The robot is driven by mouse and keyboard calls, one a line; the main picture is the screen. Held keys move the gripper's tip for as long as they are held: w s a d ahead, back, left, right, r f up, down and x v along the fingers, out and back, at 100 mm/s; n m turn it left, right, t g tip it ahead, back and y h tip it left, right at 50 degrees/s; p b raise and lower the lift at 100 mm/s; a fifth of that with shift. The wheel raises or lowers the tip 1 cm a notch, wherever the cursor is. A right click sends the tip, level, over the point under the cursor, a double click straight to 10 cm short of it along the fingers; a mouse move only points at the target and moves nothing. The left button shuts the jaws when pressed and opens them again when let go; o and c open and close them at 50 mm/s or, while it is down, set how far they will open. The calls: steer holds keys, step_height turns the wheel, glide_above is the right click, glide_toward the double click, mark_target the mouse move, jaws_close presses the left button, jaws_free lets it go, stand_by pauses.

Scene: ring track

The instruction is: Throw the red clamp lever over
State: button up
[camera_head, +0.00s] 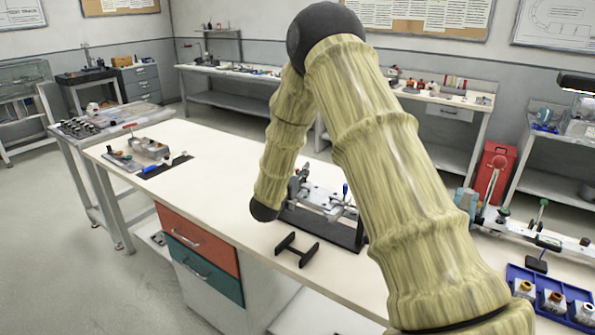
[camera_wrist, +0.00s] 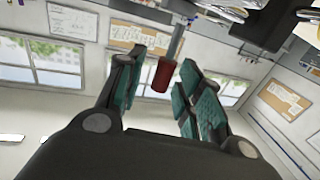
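The red clamp lever (camera_wrist: 162,76) shows in the wrist view as a red grip on a grey metal rod. My gripper (camera_wrist: 160,85) is open, with a teal-padded finger on each side of the red grip. The grip appears between or just beyond the fingertips, and I cannot tell its exact depth. No contact is clear. In the head view, the metal clamp fixture (camera_head: 322,197) stands on the bench close to my arm's end. The lever's red grip cannot be made out there, and my fingers cannot be seen clearly.
The long white bench (camera_head: 222,165) carries a black H-shaped piece (camera_head: 297,250) in front of the fixture. Another fixture (camera_head: 150,148) is at the far left end. A blue tray (camera_head: 549,296) with small parts is at the right. The bench's left middle is clear.

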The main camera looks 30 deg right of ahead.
jaws_close()
steer(key=shift+w+r, duration=0.1)
steer(key=shift+w+a+n+p, duration=0.1)
steer(key=shift+n+p, duration=0.2)
steer(key=shift+p, duration=0.15)
steer(key=shift+w+a+n+p, duration=0.2)
steer(key=shift+w+n+p, duration=0.25)
steer(key=shift+n+p, duration=0.45)
steer(key=n+p, duration=0.1)
steer(key=w+n+p, duration=0.1)
steer(key=shift+a+n+g+y, duration=0.25)
steer(key=shift+n+g+y, duration=0.05)
steer(key=shift+g+y, duration=0.1)
steer(key=n, duration=0.1)
steer(key=w+f+n+p, duration=0.1)
steer(key=n+p, duration=0.1)
steer(key=shift+w+a+f+g, duration=0.15)
steer(key=shift+a+f+g, duration=0.1)
steer(key=shift+g, duration=0.15)
steer(key=shift+w+a+f+n+g+p, duration=0.1)
steer(key=shift+w+f+n+g+p, duration=0.15)
steer(key=shift+n+p, duration=0.2)
steer(key=shift+w+f+n+g+p, duration=0.1)
steer(key=shift+f+n+p, duration=0.25)
steer(key=shift+n, duration=0.2)
